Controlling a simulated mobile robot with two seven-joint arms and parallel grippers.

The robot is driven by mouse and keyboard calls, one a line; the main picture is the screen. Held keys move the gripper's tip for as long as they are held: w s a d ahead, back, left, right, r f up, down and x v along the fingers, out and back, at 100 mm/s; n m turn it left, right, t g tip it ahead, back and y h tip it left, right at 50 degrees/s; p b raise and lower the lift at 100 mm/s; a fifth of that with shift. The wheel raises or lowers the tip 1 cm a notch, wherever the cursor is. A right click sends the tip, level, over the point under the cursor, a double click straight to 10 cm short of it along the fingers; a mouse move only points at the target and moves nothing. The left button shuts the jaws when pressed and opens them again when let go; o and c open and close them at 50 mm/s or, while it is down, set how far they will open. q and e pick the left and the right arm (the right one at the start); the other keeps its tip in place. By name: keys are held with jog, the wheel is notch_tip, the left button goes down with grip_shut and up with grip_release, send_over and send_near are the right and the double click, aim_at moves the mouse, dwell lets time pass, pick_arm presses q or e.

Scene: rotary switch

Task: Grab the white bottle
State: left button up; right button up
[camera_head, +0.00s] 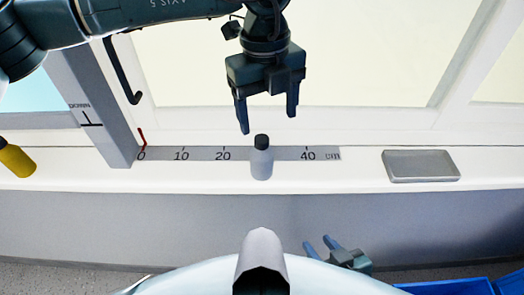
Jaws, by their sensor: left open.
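The white bottle (262,165), pale grey-white with a black cap, stands upright on the white ledge in front of the ruler strip. My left gripper (268,114) comes in from above left and points down. Its two fingers are spread and empty, and they appear just above and behind the bottle's cap in the picture, apart from it. How far it is from the bottle in depth is hard to tell. My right gripper (318,242) shows low in the picture, below the ledge, with its two fingers apart and nothing between them.
The ruler strip (200,154) runs along the white ledge (350,180). A grey tray (420,166) lies to the right and a yellow bottle with a dark end (14,160) at the far left. A window frame (400,122) rises behind. Blue bins (450,287) stand at the lower right.

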aim_at(261, 154)
pick_arm(q)
jog(key=shift+w+a+r+t+y, duration=0.2)
jog(key=shift+w+a+t+y, duration=0.1)
jog(key=shift+w+a, duration=0.2)
jog(key=shift+a+f, duration=0.1)
jog(key=shift+f, duration=0.1)
notch_tip(261, 154, down, 12)
jog(key=shift+f+p, duration=0.25)
jog(key=shift+p, duration=0.6)
jog(key=c, duration=1.1)
jog(key=shift+r, duration=0.1)
